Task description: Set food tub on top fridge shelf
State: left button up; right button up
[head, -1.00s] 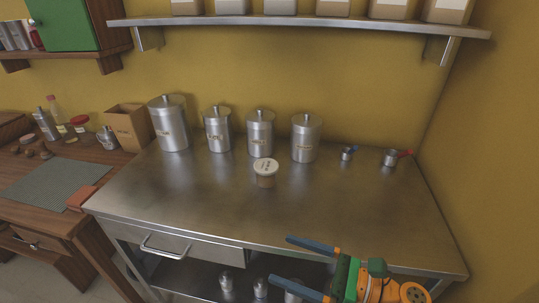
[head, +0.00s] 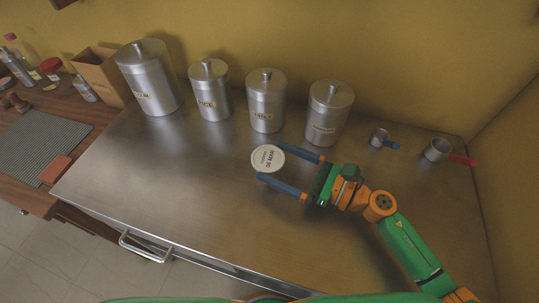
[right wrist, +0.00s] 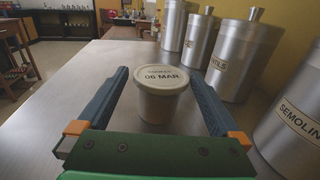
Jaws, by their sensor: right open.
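The food tub (head: 267,159) is a small round container with a white lid marked "06 MAR". It stands upright on the steel table in front of the canisters. My right gripper (head: 288,165) is open, with its two blue fingers reaching in from the right, one on each side of the tub. In the right wrist view the tub (right wrist: 161,100) stands between the open fingers (right wrist: 158,90), with gaps visible at both sides. My left gripper is not in view. No fridge or fridge shelf is in view.
Several lidded steel canisters (head: 267,105) stand in a row behind the tub, close to the far finger. Two small metal cups (head: 437,150) with coloured handles lie at the right. The steel table (head: 170,190) is bare at front left. A wooden bench with a striped mat (head: 48,145) adjoins at left.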

aim_at(255, 152)
jog(key=p+x, duration=0.1)
jog(key=x, duration=0.4)
jog(key=shift+w+a, duration=0.25)
jog(key=shift+w, duration=0.15)
jog(key=shift+a+f, duration=0.15)
jog(key=shift+a, duration=0.15)
jog(key=shift+w+d, duration=0.1)
jog(key=c, duration=1.2)
